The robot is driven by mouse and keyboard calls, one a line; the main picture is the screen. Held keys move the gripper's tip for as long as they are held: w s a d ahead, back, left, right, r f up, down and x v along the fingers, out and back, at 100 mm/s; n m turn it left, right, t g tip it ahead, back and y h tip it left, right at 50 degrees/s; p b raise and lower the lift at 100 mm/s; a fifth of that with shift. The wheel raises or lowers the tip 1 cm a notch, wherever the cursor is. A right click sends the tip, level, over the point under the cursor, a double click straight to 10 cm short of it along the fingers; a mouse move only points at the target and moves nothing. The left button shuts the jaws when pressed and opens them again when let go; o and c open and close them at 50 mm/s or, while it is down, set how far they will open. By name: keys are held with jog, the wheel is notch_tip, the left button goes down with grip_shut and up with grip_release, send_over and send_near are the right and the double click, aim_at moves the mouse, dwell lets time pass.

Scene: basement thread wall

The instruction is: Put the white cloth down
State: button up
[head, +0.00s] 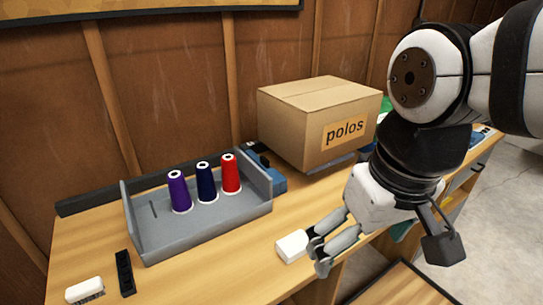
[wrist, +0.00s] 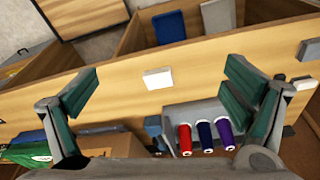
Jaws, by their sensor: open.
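A small white folded piece, which looks like the white cloth (head: 292,246), lies flat on the wooden workbench near its front edge. In the wrist view the white cloth (wrist: 158,78) lies on bare wood, between and beyond my open fingers, with clear space on both sides. My gripper (head: 317,250) is open just right of the cloth in the head view. In the wrist view my gripper (wrist: 161,74) has its green-padded fingers spread wide and nothing held between them. Whether a fingertip touches the cloth in the head view is hard to tell.
A grey tray (head: 215,222) holds purple, navy and red thread cones. A cardboard box (head: 320,115) marked "polos" stands behind. A black bar (head: 125,273) and another white block (head: 85,290) lie at the left. Bare bench (head: 215,275) lies in front of the tray.

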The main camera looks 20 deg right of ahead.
jog(key=s, duration=0.3)
jog(key=shift+s+f, duration=0.15)
jog(key=shift+s, duration=0.25)
notch_tip(320, 180, up, 9)
jog(key=t+p, duration=0.2)
jog(key=p, duration=0.5)
jog(key=shift+p, duration=0.35)
jog(key=shift+c, duration=0.5)
